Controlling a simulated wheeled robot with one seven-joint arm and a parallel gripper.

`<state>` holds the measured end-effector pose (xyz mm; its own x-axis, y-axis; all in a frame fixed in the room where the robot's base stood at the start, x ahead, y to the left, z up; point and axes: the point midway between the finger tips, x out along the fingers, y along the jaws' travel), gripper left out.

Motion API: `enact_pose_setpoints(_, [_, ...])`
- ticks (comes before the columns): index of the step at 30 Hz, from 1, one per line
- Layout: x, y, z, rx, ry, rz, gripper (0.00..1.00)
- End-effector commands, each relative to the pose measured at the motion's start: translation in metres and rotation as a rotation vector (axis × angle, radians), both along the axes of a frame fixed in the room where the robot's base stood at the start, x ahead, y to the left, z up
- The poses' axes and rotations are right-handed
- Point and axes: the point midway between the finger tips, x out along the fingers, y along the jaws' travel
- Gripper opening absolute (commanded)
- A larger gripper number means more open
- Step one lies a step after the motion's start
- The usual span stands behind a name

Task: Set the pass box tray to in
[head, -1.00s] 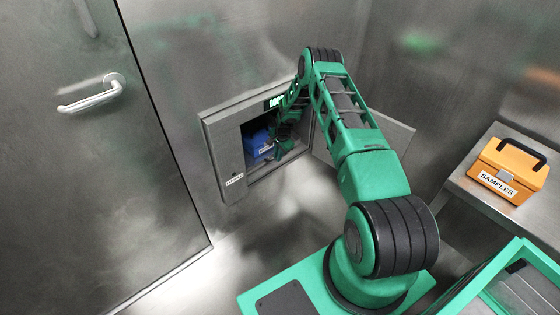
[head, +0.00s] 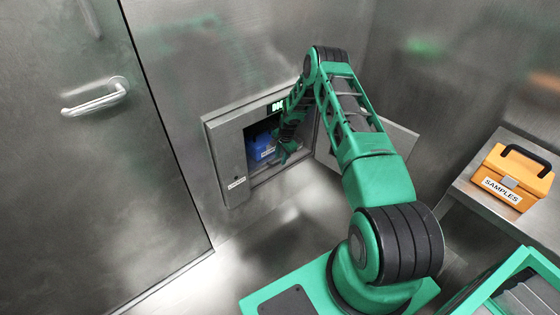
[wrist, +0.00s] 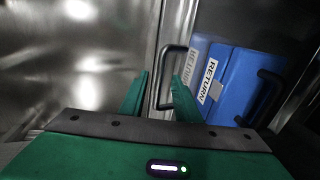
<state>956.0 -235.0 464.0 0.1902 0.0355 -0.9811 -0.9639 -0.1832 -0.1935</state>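The pass box (head: 225,160) is set in the wall, with its door (head: 400,140) swung open to the right. Inside is a blue box (head: 263,146) labelled RETURN; it also shows in the wrist view (wrist: 245,85). A dark bracket-shaped handle (wrist: 160,80) stands beside the blue box; I cannot tell for sure that it belongs to the tray. My gripper (head: 285,156) is at the pass box opening. In the wrist view its two green fingers (wrist: 160,95) are apart, with the handle's bar showing between them. The tray itself is mostly hidden.
A small lit display (head: 277,106) sits above the opening. A grey door with a white lever handle (head: 95,98) is at the left. An orange SAMPLES case (head: 515,175) stands on a metal shelf (head: 470,193) at the right. The floor below the pass box is clear.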

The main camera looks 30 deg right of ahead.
Motion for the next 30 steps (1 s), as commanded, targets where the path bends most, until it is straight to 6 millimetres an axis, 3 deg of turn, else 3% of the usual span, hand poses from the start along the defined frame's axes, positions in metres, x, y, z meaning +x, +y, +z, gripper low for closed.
enact_pose_setpoints(9, [-0.010,-0.004,0.057,-0.002,0.000,-0.001,0.29])
enact_pose_setpoints(15, [-0.015,-0.004,0.080,-0.001,0.001,-0.001,0.29])
enact_pose_setpoints(30, [-0.017,-0.004,0.088,-0.001,0.002,0.000,0.29])
